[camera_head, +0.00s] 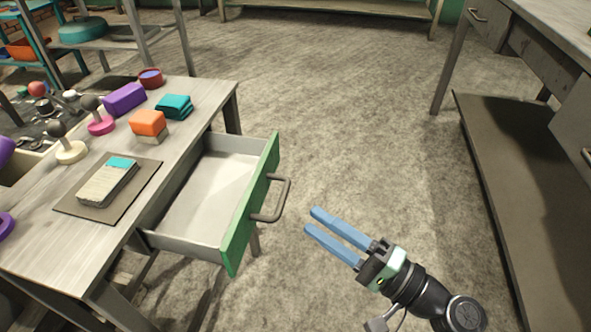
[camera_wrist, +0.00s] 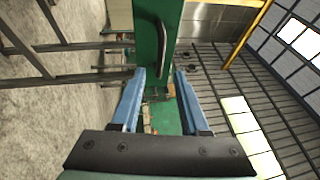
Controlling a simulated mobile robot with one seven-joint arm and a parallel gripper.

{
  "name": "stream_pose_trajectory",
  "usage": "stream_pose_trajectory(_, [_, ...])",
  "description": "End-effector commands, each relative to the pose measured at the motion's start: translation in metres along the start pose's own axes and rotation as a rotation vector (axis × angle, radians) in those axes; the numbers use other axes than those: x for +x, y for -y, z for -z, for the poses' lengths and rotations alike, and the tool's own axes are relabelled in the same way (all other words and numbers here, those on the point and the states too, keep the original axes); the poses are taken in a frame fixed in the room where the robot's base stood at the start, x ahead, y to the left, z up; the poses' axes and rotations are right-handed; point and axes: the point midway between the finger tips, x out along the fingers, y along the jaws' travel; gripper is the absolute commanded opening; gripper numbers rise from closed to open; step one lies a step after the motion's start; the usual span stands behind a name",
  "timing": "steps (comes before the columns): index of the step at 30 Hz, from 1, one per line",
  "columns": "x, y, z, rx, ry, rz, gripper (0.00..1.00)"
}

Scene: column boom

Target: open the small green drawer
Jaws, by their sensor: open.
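The small green drawer (camera_head: 250,206) stands pulled out from the side of the wooden table, with its pale inside showing empty. Its dark bar handle (camera_head: 284,198) sticks out from the green front toward the right. My gripper (camera_head: 309,219) has two blue fingers, which are apart with nothing between them. It is to the right of the handle and a short way off, not touching it. In the wrist view the green drawer front (camera_wrist: 171,22) and its handle (camera_wrist: 148,42) lie ahead of my gripper (camera_wrist: 157,72), beyond the fingertips.
A grey bench (camera_head: 530,200) stands at the right. The floor (camera_head: 350,110) between is clear.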

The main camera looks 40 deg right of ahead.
Motion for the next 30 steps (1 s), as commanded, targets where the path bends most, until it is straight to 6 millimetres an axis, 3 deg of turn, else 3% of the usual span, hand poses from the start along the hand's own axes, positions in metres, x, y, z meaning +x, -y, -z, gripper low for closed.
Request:
stream_pose_trajectory(3, [-0.023,0.002,0.001,0.000,-0.004,0.001,0.45])
stream_pose_trajectory(9, [-0.044,0.001,0.001,-0.001,-0.001,0.001,0.45])
stream_pose_trajectory(30, [-0.047,0.000,0.000,-0.001,0.001,0.000,0.45])
